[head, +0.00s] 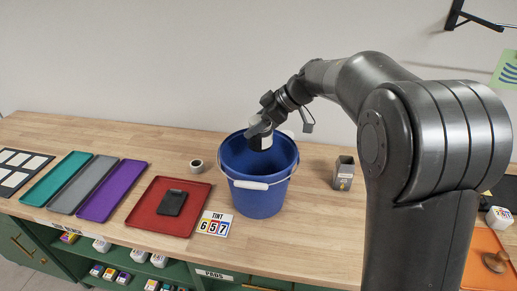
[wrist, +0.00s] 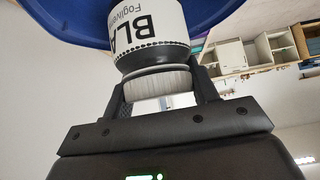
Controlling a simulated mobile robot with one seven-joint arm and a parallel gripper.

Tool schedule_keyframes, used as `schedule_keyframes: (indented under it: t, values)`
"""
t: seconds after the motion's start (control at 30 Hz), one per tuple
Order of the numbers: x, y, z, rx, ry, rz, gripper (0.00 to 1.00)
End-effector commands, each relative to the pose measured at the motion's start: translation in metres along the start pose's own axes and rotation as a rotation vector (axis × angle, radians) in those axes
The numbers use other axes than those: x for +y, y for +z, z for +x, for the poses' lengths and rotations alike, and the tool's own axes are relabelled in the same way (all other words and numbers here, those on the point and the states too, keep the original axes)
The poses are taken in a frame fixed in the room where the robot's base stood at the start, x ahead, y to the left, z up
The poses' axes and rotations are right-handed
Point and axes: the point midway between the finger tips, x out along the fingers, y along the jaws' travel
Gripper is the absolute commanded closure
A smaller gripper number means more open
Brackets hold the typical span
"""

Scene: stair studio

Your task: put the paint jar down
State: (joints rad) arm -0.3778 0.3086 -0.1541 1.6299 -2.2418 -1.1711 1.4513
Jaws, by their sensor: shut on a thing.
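The paint jar (head: 261,135) has a white label, and in the wrist view (wrist: 150,30) black letters "BLA" show on it. My gripper (head: 262,122) is shut on the jar's ribbed, narrower end (wrist: 158,82), with one finger on each side. The jar is at the mouth of the blue bucket (head: 257,195), partly inside its rim in the head view. The bucket stands upright on the wooden counter and has a white handle. I cannot tell whether the jar touches the bucket, and the bucket's floor is hidden.
Left of the bucket are a red tray (head: 150,220) with a dark flat object, a small round cup (head: 196,166), and purple (head: 113,190), grey and teal trays. A "TINT 657" card (head: 214,225) lies in front. A grey holder (head: 344,173) stands right on otherwise clear counter (head: 315,205).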

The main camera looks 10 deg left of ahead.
Motion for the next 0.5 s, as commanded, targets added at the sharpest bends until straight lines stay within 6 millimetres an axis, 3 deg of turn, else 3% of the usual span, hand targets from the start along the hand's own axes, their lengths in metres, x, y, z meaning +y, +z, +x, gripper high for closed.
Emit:
schedule_keyframes:
  t: [0.17, 0.5]
  values:
    - [-0.004, 0.022, 0.001, 0.0, -0.001, -0.002, 0.78]
    - [-0.004, 0.058, 0.036, 0.0, -0.002, 0.0, 0.78]
